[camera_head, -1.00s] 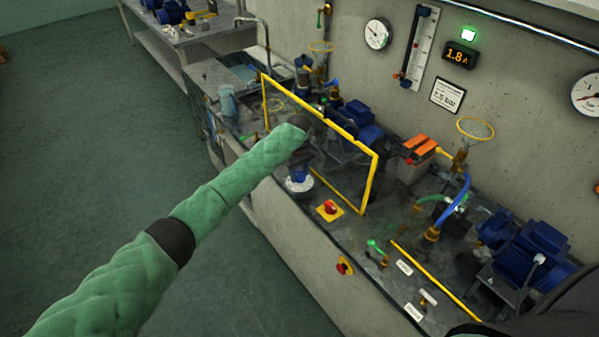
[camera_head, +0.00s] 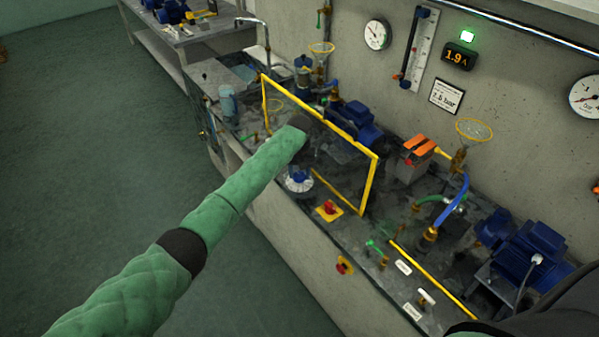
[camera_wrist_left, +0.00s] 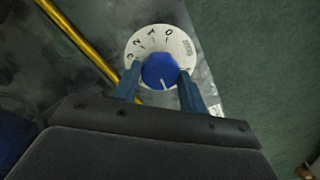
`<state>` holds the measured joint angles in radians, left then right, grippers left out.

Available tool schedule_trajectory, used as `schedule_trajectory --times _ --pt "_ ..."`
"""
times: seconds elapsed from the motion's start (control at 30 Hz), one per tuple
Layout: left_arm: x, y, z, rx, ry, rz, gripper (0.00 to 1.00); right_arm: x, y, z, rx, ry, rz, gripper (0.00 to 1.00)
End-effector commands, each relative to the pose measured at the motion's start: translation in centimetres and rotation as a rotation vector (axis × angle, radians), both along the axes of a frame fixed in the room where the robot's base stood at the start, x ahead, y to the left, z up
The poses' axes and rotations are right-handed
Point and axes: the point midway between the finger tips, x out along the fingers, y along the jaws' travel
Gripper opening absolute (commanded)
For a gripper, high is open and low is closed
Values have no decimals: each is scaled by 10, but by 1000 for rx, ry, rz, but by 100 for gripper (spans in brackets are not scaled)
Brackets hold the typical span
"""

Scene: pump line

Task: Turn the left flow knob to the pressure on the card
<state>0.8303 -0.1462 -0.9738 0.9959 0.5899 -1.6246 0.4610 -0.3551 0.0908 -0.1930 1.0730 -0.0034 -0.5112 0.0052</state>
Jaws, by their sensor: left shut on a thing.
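The blue flow knob (camera_wrist_left: 160,71) sits on a round white dial (camera_wrist_left: 146,42) with dark figures; its white pointer line points toward the bottom of the left wrist view. My left gripper (camera_wrist_left: 161,84) is shut on the knob, one finger on each side. In the head view the white dial (camera_head: 298,184) shows below the end of my left sleeve, and the fingers are hard to make out there. The card (camera_head: 446,97) on the wall carries a bar value too small to read surely. Two round gauges, left (camera_head: 377,34) and right (camera_head: 585,96), hang on the wall. My right gripper is out of view.
A yellow frame (camera_head: 368,187) stands on the bench around the knob area. A red stop button on a yellow plate (camera_head: 329,210) is close to the dial. Blue pumps (camera_head: 530,250), hoses and valves fill the right side. The amber display (camera_head: 459,56) reads 1.9 A.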

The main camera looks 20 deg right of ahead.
Motion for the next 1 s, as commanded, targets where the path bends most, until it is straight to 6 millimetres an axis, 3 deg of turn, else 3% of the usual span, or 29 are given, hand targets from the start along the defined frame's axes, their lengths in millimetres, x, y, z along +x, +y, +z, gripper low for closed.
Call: schedule_trajectory --times 0.5,1.0 --pt "0 0 1 0 -1 -487 19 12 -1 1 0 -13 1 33" --pt "0 -1 1 0 -2 -952 19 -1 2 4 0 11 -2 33"
